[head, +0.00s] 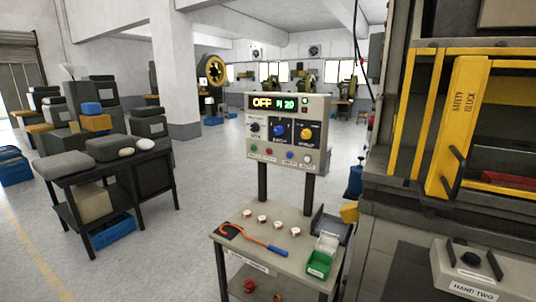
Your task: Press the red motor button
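A grey control panel (287,133) stands on two dark posts behind a small work table. Its display (273,103) reads OFF and a green figure that looks like 20. A small red button (269,151) sits in the panel's bottom row, between a green one (254,149) and a blue one (290,155). A second small red spot (305,110) is at the right of the display, below a green one. The labels are too small to read, so I cannot tell which red one is the motor button. Neither of my grippers is in view.
The work table (258,255) holds several small white-and-red pieces, an orange-and-blue tool (262,243) and a green bin (319,264). A large press with a yellow safety block (462,125) and a HAND TWO box (482,268) stands at right. The floor at left front is clear.

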